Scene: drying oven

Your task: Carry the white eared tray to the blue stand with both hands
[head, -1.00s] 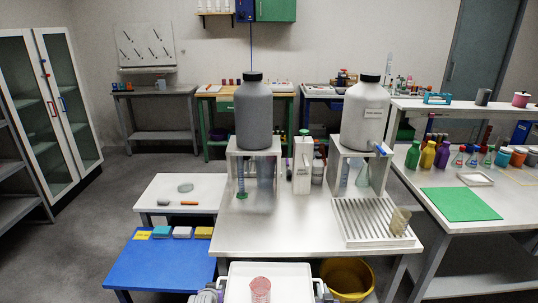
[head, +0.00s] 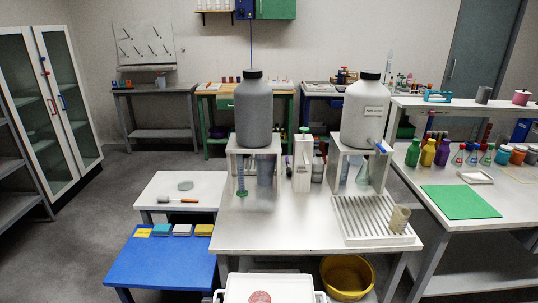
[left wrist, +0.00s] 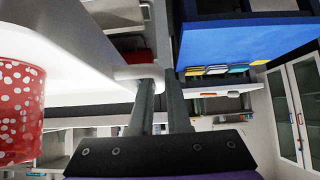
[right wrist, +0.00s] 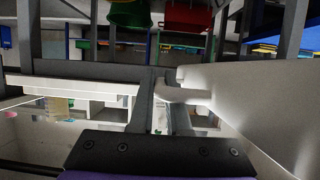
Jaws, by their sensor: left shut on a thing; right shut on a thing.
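The white eared tray (head: 285,282) is at the bottom edge of the head view, its near part cut off. A red cup with white dots (head: 260,297) stands on it and also shows in the left wrist view (left wrist: 18,110). My left gripper (left wrist: 165,100) is shut on one ear of the tray (left wrist: 85,35). My right gripper (right wrist: 162,100) is shut on the opposite ear of the tray (right wrist: 255,90). The blue stand (head: 160,268) is left of the tray in the head view, and its blue top (left wrist: 250,40) shows in the left wrist view.
Several coloured blocks (head: 182,230) and a yellow label lie along the blue stand's far edge. A yellow bucket (head: 347,278) is on the floor right of the tray. The steel bench (head: 290,235) with two large bottles is beyond the tray. The stand's middle is bare.

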